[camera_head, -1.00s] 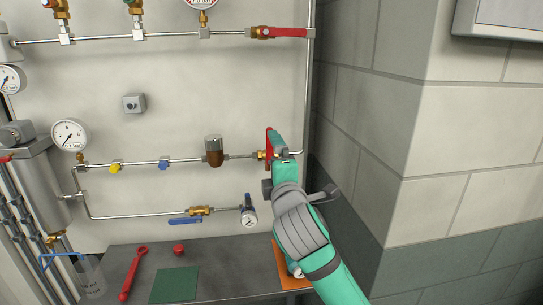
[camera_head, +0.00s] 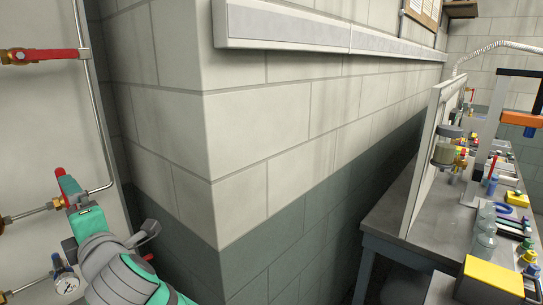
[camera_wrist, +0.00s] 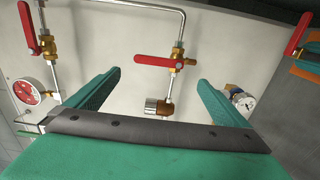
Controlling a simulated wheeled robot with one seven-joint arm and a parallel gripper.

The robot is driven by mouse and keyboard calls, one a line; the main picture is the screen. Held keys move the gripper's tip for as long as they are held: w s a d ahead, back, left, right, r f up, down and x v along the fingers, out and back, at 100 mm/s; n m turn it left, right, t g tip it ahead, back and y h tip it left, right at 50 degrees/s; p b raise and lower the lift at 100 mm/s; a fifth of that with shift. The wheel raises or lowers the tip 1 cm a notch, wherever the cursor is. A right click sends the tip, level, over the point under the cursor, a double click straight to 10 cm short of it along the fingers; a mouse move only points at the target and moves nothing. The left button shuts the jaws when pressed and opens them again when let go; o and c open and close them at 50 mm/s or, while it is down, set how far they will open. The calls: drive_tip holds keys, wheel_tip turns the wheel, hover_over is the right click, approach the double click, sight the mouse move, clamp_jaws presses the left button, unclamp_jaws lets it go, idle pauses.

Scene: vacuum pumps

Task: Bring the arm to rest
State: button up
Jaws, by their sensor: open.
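My teal gripper (camera_wrist: 159,77) is open in the wrist view, with nothing between its fingers. It faces the panel of pipes and valves. A brass valve with a red lever (camera_wrist: 165,62) shows beyond the gap between the fingers, with a brown and silver fitting (camera_wrist: 157,106) below it. In the head view my gripper (camera_head: 82,212) is at the lower left, just by a red valve handle (camera_head: 68,185) on the panel. I cannot tell whether it touches that handle. My grey and teal wrist hides part of the panel there.
A block wall corner (camera_head: 205,150) stands close to the right of my arm. A workbench (camera_head: 400,205) with bottles and a yellow box (camera_head: 493,277) is at the right. Another red lever valve (camera_head: 45,55) is above.

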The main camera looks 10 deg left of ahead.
drive_tip(key=w+d+f+m+t+h, duration=0.1)
drive_tip(key=w+d+f+m+t, duration=0.15)
drive_tip(key=d+f+m, duration=0.4)
drive_tip(key=w+d+f+m+t, duration=0.1)
drive_tip(key=d+f+m+t, duration=0.2)
drive_tip(key=d+f+m, duration=0.4)
drive_tip(key=s+d+f+m+t+h, duration=0.1)
drive_tip(key=s+d+f+m+h, duration=0.15)
drive_tip(key=d+f+m, duration=0.4)
drive_tip(key=s+d+f+m+t+h, duration=0.15)
drive_tip(key=d+f+h, duration=0.25)
drive_tip(key=f, duration=0.5)
drive_tip(key=s+d+f+m+h, duration=0.3)
drive_tip(key=s+d+f+m, duration=0.25)
drive_tip(key=d+f, duration=0.25)
drive_tip(key=s+d+f+h, duration=0.1)
drive_tip(key=s+d, duration=0.3)
drive_tip(key=s, duration=0.4)
drive_tip(key=s+d+f+m+g+h, duration=0.1)
drive_tip(key=s+d+f, duration=0.3)
drive_tip(key=s, duration=0.4)
drive_tip(key=s+d+f+m+g+h, duration=0.1)
drive_tip(key=s+d+f+h, duration=0.1)
drive_tip(key=s+d, duration=0.3)
drive_tip(key=s, duration=0.3)
drive_tip(key=shift+d+f, duration=0.15)
drive_tip(key=shift+d, duration=0.15)
drive_tip(key=shift+s+h, duration=0.1)
drive_tip(key=shift+h, duration=0.15)
